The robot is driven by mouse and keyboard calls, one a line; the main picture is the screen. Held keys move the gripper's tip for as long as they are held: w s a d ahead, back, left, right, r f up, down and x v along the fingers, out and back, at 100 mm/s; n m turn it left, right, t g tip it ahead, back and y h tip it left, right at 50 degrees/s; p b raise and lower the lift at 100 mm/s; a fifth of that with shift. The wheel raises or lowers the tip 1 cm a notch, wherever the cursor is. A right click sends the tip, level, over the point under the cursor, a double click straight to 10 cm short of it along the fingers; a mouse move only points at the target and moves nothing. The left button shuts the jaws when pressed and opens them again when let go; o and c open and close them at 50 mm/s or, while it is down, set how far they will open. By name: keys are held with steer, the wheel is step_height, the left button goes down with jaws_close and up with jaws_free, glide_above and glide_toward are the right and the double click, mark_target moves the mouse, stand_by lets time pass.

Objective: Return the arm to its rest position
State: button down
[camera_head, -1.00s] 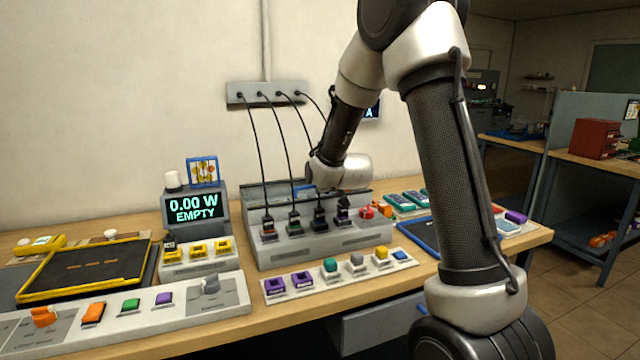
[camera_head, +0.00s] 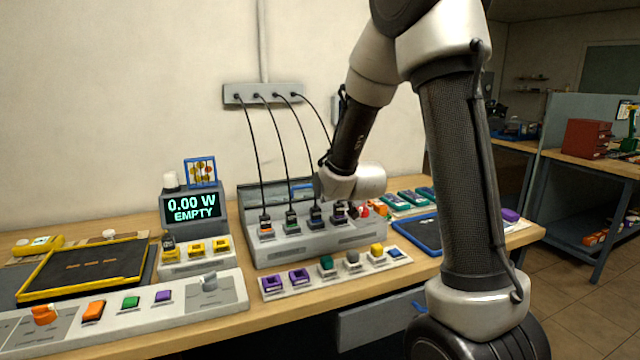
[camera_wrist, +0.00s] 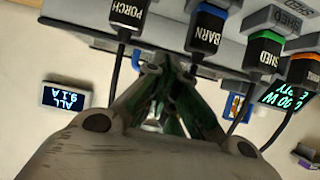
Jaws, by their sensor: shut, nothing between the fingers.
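My arm (camera_head: 455,180) stands raised and bent over the bench, its wrist (camera_head: 352,182) above the right part of the grey charging block (camera_head: 275,252). The head view hides most of my gripper behind the wrist. In the wrist view my gripper (camera_wrist: 170,72) has its fingers together, with nothing held. Plugs on black cables line the top of that view, among them one marked PORCH (camera_wrist: 126,15) and a blue-banded one marked BARN (camera_wrist: 206,30). They appear close to the fingers; contact cannot be told.
A meter reading 0.00 W EMPTY (camera_head: 192,207) stands left of the block. A row of coloured blocks on a strip (camera_head: 335,272) lies in front. Black cables (camera_head: 285,150) hang from a wall outlet bar (camera_head: 262,94). A blue-rimmed tray (camera_head: 418,232) lies right. Free air is above the bench's left.

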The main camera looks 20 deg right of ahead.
steer(key=shift+s+f, duration=0.5)
steer(key=shift+s, duration=0.4)
steer(key=shift+s+r, duration=0.25)
steer(key=s+r+g, duration=0.2)
steer(key=s+r, duration=0.1)
steer(key=s, duration=0.8)
steer(key=s+d+r+g, duration=0.1)
steer(key=s+r+g, duration=0.2)
steer(key=s, duration=0.9)
steer(key=s+r+g, duration=0.3)
steer(key=s, duration=0.9)
steer(key=shift+d, duration=0.3)
